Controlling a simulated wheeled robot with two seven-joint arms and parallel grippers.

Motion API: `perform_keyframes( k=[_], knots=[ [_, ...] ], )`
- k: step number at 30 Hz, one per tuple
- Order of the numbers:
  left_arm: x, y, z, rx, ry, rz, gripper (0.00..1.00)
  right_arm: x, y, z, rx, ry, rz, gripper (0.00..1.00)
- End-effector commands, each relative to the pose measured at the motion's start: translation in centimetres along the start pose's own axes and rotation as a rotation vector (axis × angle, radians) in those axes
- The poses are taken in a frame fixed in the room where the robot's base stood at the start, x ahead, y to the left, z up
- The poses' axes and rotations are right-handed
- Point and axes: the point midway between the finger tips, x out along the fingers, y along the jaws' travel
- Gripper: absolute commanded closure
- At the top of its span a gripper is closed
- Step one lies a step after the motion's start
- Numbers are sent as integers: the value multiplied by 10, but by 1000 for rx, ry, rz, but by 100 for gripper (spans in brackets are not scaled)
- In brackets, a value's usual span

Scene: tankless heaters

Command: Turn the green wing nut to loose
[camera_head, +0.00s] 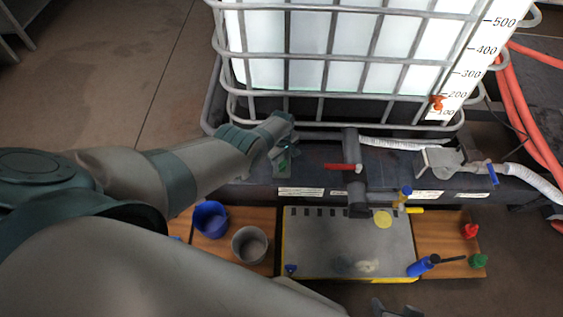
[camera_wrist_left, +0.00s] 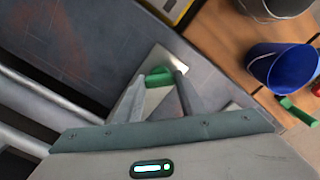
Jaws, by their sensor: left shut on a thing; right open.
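The green wing nut (camera_wrist_left: 158,76) sits on a pale metal plate in the left wrist view. My left gripper (camera_wrist_left: 157,88) is shut on it, with one finger on each side. In the head view my left gripper (camera_head: 284,150) is at the dark ledge below the cage tank, and a bit of the green wing nut (camera_head: 284,165) shows there, mostly hidden by the gripper. My right gripper (camera_head: 388,309) is only partly in view at the bottom edge, open and away from the nut.
The white caged tank (camera_head: 330,60) stands behind. A pipe with a red handle (camera_head: 343,166) is right of my left gripper. Below lie a grey-topped case (camera_head: 335,235), a blue bucket (camera_head: 210,219), a grey bucket (camera_head: 250,245) and a blue tool (camera_head: 424,265). Red hoses (camera_head: 520,110) run at right.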

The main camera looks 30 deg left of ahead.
Motion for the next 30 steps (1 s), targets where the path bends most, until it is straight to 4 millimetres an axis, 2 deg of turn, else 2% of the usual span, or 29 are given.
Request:
perform_keyframes(
  k=[18,19,21,30],
  knots=[
    [0,-1,0,-61,0,-2,86,-1,-1,6,2,-13,-1,45],
    [0,-1,0,-61,0,-2,59,-1,-1,6,2,-12,-1,45],
    [0,-1,0,-61,0,-2,45,-1,-1,5,2,-10,-1,45],
    [0,0,0,-61,0,0,45,-1,1,-3,0,4,1,45]
  ],
)
